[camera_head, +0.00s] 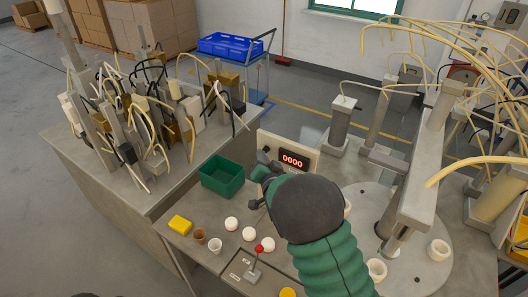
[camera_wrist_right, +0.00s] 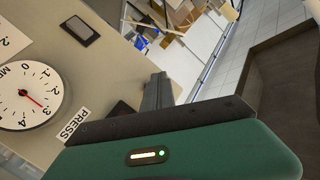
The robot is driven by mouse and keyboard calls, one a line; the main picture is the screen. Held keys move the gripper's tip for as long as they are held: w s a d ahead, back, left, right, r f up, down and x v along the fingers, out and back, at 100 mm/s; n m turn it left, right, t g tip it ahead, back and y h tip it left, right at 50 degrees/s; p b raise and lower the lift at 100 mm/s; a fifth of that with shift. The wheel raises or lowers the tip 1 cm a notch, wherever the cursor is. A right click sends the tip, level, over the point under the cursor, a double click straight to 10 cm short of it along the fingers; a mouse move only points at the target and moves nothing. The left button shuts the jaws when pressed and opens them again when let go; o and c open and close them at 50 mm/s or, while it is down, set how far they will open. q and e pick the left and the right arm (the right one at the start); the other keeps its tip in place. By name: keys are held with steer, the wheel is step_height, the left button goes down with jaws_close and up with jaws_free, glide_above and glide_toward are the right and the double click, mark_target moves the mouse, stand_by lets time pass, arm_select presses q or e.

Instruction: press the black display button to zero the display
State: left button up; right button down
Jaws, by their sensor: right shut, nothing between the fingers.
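The display (camera_head: 292,160) shows red digits reading 0000 on a pale panel at the back of the bench. My right gripper (camera_head: 262,190) is in front of the panel, just left of and below the display, with its fingers shut and empty. The right wrist view shows the shut fingers (camera_wrist_right: 157,92) close to the panel face. A dark square (camera_wrist_right: 121,109) lies beside a PRESS label (camera_wrist_right: 73,122), partly covered by my gripper; contact cannot be told. A black rectangle with a grey face (camera_wrist_right: 79,30) is higher on the panel. My left gripper is out of view.
A round gauge (camera_wrist_right: 30,97) is on the panel. A green bin (camera_head: 222,180) stands left of my gripper. White balls (camera_head: 231,223), a yellow block (camera_head: 180,225), cups and a red-knobbed lever (camera_head: 258,250) are on the bench. A round plate (camera_head: 425,270) with posts is at right.

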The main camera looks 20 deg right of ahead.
steer(key=shift+s+a, duration=0.45)
steer(key=shift+s, duration=0.05)
steer(key=s+a, duration=0.1)
steer(key=a, duration=0.1)
steer(key=s+a, duration=0.2)
steer(key=shift+b, duration=0.35)
steer(key=shift+f, duration=0.1)
stand_by(0.5)
